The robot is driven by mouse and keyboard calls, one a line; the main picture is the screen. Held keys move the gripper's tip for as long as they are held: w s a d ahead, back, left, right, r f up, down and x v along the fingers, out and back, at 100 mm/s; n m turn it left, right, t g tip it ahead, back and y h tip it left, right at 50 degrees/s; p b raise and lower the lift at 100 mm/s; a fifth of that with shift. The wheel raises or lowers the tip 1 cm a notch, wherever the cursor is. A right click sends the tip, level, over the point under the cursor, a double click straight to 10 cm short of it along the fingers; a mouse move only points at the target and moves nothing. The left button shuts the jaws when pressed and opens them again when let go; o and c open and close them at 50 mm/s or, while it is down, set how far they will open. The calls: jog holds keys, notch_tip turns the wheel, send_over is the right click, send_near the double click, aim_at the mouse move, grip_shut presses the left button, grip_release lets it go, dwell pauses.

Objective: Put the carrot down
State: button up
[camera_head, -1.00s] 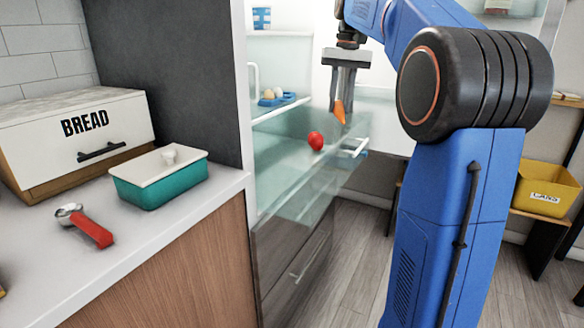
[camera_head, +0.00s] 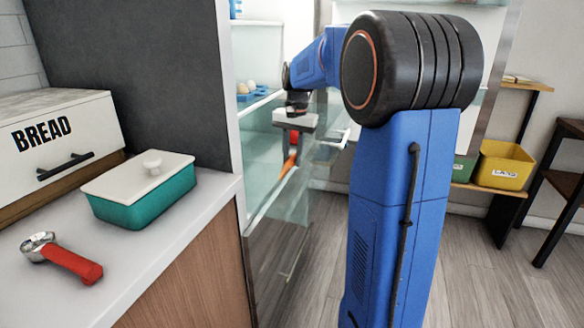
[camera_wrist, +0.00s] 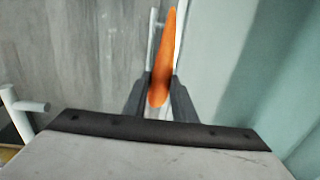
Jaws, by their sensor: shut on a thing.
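The orange carrot (camera_head: 288,166) hangs tip down from my gripper (camera_head: 292,150) at the open fridge, over or within its clear drawer (camera_head: 272,177); I cannot tell how deep. In the wrist view the carrot (camera_wrist: 168,55) sits between the two dark fingers of my gripper (camera_wrist: 160,92), which are shut on it. A red round item (camera_head: 295,137) shows partly, close behind the gripper; the fingers hide some of it. Whether the carrot touches the drawer is not clear.
Eggs in a blue holder (camera_head: 244,92) stand on a fridge shelf. A counter at left holds a bread box (camera_head: 60,140), a teal lidded dish (camera_head: 143,200) and a red-handled tool (camera_head: 68,260). A yellow bin (camera_head: 503,165) sits on a shelf at right.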

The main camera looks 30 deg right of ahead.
jog(key=shift+f, duration=1.95)
jog(key=shift+f, duration=0.1)
jog(key=o, duration=1.1)
jog(key=r, duration=1.2)
jog(key=shift+s+d+r, duration=0.15)
jog(key=shift+s+d, duration=0.15)
jog(key=shift+s, duration=0.1)
